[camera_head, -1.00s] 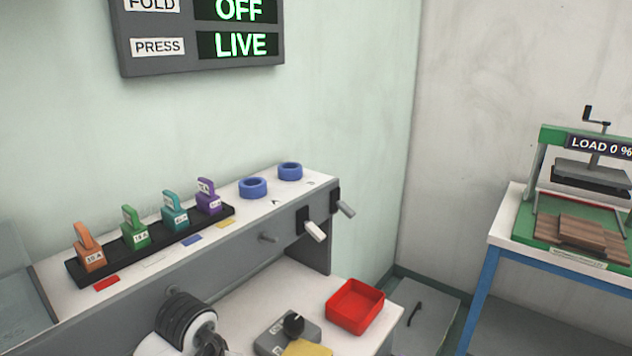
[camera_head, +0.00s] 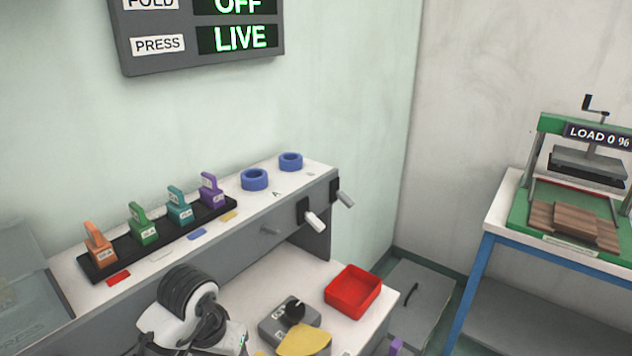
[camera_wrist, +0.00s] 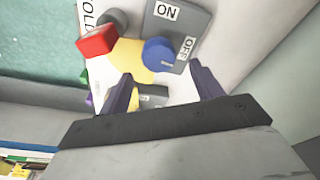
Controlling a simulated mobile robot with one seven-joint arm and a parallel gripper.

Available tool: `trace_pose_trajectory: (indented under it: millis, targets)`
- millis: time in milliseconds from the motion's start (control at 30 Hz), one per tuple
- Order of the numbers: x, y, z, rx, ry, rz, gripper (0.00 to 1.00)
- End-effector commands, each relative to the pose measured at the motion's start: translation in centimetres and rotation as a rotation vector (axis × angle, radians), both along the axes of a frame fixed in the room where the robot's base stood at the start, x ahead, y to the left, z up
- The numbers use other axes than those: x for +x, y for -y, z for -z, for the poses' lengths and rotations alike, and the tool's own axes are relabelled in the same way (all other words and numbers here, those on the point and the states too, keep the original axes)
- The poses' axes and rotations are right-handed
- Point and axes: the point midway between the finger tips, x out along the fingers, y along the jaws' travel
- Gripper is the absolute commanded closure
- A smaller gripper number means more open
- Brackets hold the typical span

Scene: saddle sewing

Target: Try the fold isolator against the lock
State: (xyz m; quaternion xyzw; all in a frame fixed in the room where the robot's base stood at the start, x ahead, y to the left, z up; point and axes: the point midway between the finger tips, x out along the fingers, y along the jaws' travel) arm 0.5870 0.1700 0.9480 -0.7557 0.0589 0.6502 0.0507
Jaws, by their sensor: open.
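In the wrist view a grey isolator box (camera_wrist: 183,28) carries ON and OFF labels and a blue round knob (camera_wrist: 158,53). A partly cut-off label beside it ends in "OLD". My gripper (camera_wrist: 161,69) is open, its two dark purple fingers apart and pointing at the knob, with nothing seen between them. A red block (camera_wrist: 97,41), possibly the lock, sits left of the knob. A yellow piece (camera_wrist: 132,54) lies between them. In the head view the status board (camera_head: 200,30) reads FOLD OFF and PRESS LIVE. I cannot make out my fingers surely there.
A rack (camera_head: 165,238) holds several coloured tagged pieces on the shelf, beside two blue rings (camera_head: 254,179). Two levers (camera_head: 314,221) jut from the shelf front. A press (camera_head: 580,175) stands right.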

Motion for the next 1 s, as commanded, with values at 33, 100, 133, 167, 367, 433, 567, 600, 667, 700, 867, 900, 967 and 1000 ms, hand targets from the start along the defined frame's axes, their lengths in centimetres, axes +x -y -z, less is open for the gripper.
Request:
trace_pose_trajectory:
  millis: [33,100,133,167,367,433,567,600,667,700,867,900,967,1000]
  targets:
    - [0.0,0.01,-0.5,0.0,0.0,0.0,0.35]
    - [0.0,0.01,-0.43,0.0,0.0,0.0,0.35]
    - [0.0,0.01,-0.36,0.0,0.0,0.0,0.35]
    - [0.0,0.01,-0.31,0.0,0.0,0.0,0.35]
    - [0.0,0.01,-0.46,-0.001,0.0,-0.024,0.35]
    - [-0.02,0.03,-0.57,-0.001,-0.001,-0.07,0.35]
    - [-0.01,0.01,-0.58,0.0,-0.001,-0.152,0.35]
    - [-0.01,0.01,-0.59,0.0,-0.001,-0.178,0.35]
    - [0.01,0.01,-0.56,-0.001,-0.001,-0.213,0.35]
    - [0.0,0.01,-0.57,-0.001,-0.001,-0.236,0.35]
    - [0.02,-0.01,-0.29,0.0,0.0,-0.282,0.35]
    - [0.02,-0.02,-0.28,0.0,0.0,-0.282,0.35]
    - [0.01,-0.02,-0.28,0.0,0.0,-0.281,0.35]
    - [0.01,-0.02,-0.28,0.0,0.0,-0.281,0.35]
